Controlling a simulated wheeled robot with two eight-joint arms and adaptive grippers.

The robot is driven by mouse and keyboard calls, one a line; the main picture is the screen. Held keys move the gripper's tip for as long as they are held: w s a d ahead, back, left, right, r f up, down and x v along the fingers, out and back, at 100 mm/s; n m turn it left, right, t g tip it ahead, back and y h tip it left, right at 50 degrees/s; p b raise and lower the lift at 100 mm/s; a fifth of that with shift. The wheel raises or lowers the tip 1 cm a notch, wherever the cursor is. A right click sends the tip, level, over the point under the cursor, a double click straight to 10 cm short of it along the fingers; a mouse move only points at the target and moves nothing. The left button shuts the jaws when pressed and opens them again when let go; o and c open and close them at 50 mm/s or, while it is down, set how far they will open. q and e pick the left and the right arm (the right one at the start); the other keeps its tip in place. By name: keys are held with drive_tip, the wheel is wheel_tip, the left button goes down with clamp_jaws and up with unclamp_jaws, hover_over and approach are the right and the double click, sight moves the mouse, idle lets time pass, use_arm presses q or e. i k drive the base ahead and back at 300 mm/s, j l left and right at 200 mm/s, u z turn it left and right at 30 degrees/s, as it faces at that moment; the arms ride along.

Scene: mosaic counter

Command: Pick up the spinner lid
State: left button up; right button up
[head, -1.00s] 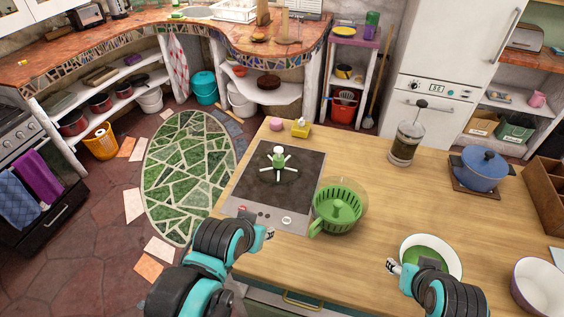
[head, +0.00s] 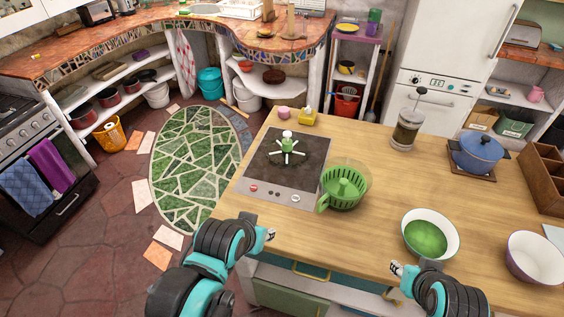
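A green salad spinner with a slotted basket in a clear bowl (head: 345,188) stands on the wooden counter, right of the cooktop. My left gripper (head: 269,235) is over the counter's front edge, left of and below the spinner. My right gripper (head: 396,268) is near the front edge, below the white bowl. Both look empty and apart from everything; their finger opening is too small to judge.
The cooktop (head: 262,190) fills the counter's left end. A French press (head: 406,127) and a blue pot (head: 478,152) stand farther back. The counter's middle is clear.

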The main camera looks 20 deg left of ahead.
sight(280, 153)
drive_tip(key=k+l+z, duration=0.1)
drive_tip(key=k+z, duration=0.35)
drive_tip(key=k+l+z, duration=0.25)
drive_tip(key=k+z, duration=0.25)
drive_tip(key=j+z, duration=0.35)
drive_tip(key=j, duration=0.8)
drive_tip(key=j+z, duration=0.3)
drive_tip(key=j, duration=0.8)
drive_tip(key=k+j, duration=0.1)
drive_tip(key=j, duration=0.95)
drive_tip(key=k, duration=0.05)
